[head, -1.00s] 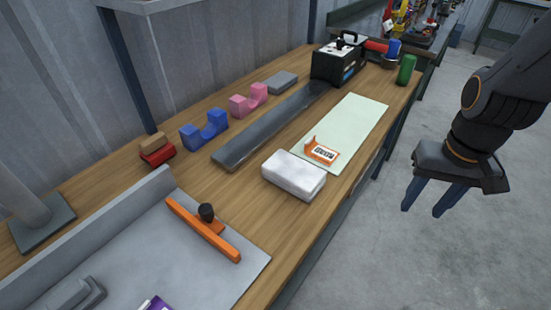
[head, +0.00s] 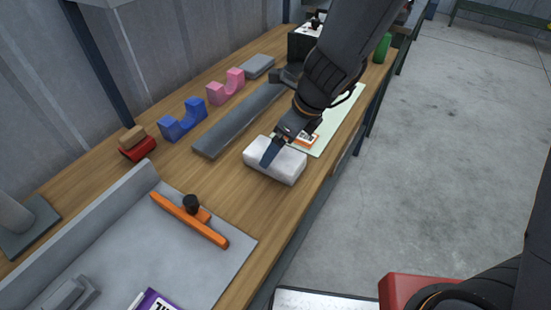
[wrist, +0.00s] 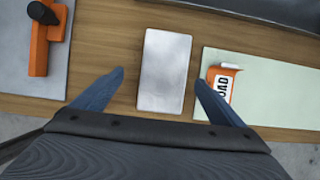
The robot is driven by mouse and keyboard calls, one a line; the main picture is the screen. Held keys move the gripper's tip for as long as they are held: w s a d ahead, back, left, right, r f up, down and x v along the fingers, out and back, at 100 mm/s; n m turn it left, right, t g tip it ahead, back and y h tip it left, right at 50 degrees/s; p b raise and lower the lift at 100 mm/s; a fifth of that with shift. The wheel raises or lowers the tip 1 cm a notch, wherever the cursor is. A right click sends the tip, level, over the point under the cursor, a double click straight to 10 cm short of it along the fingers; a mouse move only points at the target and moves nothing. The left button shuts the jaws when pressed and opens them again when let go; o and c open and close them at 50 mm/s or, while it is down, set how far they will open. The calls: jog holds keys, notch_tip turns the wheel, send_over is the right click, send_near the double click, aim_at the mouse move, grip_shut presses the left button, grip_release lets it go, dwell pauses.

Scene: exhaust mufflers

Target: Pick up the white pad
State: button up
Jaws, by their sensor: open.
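The white pad (head: 275,161) is a thick block lying flat on the wooden bench near its front edge. It also shows in the wrist view (wrist: 164,72), upright in the picture between my two fingers. My gripper (head: 270,152) is above the pad, fingers pointing down. In the wrist view my gripper (wrist: 159,85) is open, with one blue finger on each side of the pad and gaps between fingers and pad. The fingers are nearer the pad's front end. I cannot tell how high they are above the bench.
A pale green mat (head: 342,117) with an orange-and-white label holder (wrist: 222,84) lies right of the pad. A grey panel with an orange bar (head: 190,220) lies to the left. Behind are a dark grey strip (head: 238,121) and blue (head: 182,122) and pink (head: 225,87) blocks.

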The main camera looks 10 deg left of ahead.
jog(key=x, duration=0.2)
jog(key=b+x, duration=0.1)
jog(key=x, duration=0.1)
jog(key=b+x, duration=0.1)
jog(key=x, duration=0.1)
jog(key=shift+w+d+f, duration=0.15)
jog(key=shift+w+f, duration=0.25)
jog(key=shift+f, duration=0.05)
jog(key=c, duration=1.1)
